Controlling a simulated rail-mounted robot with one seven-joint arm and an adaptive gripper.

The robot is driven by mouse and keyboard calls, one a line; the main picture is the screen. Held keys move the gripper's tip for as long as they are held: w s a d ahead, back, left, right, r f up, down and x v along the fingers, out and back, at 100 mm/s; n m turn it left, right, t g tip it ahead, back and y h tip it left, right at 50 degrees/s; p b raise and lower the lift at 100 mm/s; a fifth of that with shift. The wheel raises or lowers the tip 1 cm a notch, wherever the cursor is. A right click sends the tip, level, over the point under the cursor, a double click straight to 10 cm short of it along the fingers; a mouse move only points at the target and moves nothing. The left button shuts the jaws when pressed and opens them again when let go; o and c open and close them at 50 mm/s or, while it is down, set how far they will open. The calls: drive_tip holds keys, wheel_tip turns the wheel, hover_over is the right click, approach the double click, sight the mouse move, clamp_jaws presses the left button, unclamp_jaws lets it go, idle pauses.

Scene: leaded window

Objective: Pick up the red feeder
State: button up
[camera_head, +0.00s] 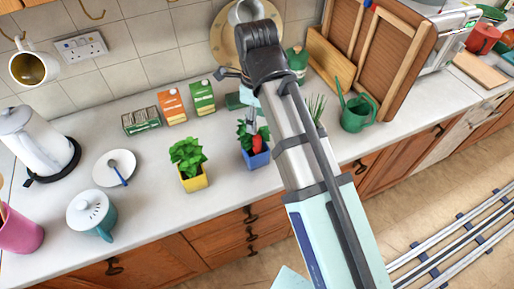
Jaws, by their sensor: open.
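A small red piece (257,144), likely the red feeder, shows at a blue pot (256,160) with a green plant, near the counter's front edge. It appears to stand in the pot, but its lower part is hidden. My arm reaches up from the bottom right and bends over at the top. My gripper (251,128) is small and partly hidden by my arm; it is open above the blue pot, close to the red piece. I cannot tell whether they touch.
A yellow pot with a leafy plant (190,165) stands left of the blue pot. Orange (172,107) and green (202,97) cartons stand behind. A green watering can (355,110) stands right of my arm.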

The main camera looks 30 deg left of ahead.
sight(257, 137)
drive_tip(key=shift+d+f+p, duration=0.1)
drive_tip(key=shift+f+p, duration=1.8)
drive_tip(key=shift+f, duration=3.6)
drive_tip(key=c, duration=1)
